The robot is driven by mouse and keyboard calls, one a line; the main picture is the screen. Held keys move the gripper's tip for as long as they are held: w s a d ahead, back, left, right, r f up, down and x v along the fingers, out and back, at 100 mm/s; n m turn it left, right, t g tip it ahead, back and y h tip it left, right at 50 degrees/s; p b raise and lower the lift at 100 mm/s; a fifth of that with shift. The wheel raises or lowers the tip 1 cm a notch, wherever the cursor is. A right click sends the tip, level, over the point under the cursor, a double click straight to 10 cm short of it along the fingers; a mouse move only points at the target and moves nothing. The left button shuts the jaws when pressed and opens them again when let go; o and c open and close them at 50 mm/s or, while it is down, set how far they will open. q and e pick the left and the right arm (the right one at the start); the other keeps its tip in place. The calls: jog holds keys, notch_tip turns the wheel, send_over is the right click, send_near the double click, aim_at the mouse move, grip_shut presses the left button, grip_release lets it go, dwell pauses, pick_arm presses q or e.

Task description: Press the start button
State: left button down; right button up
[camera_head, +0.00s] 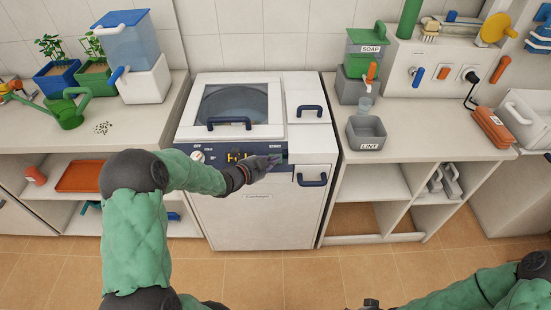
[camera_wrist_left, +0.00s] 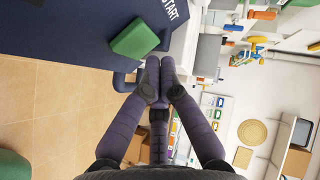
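The white washing machine (camera_head: 256,215) has a dark blue control panel. Under the START label (camera_wrist_left: 170,10) a raised green start button (camera_wrist_left: 135,38) shows clearly in the left wrist view. In the head view the START label (camera_head: 275,147) sits above my left gripper (camera_head: 272,161), which mostly hides the button. My left gripper (camera_wrist_left: 159,68) has its fingertips together and empty, just beside the button; I see a gap in the wrist view. My right gripper (camera_head: 371,303) barely shows at the bottom edge of the head view; its fingers cannot be made out.
A dial (camera_head: 198,156) and small orange display sit left on the panel. Dark blue handles (camera_head: 312,178) stick out from the machine's front near my left gripper. Counters flank the machine, with a grey lint bin (camera_head: 366,133) on the right and a watering can (camera_head: 68,113) on the left.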

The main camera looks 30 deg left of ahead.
pick_arm(q)
jog(key=shift+s+d+r+p, duration=0.55)
jog(key=shift+s+r, duration=0.2)
jog(key=shift+r, duration=0.15)
jog(key=shift+s+d+r+p, duration=0.4)
jog(key=shift+s+r+p, duration=0.25)
jog(key=shift+s+r, duration=0.15)
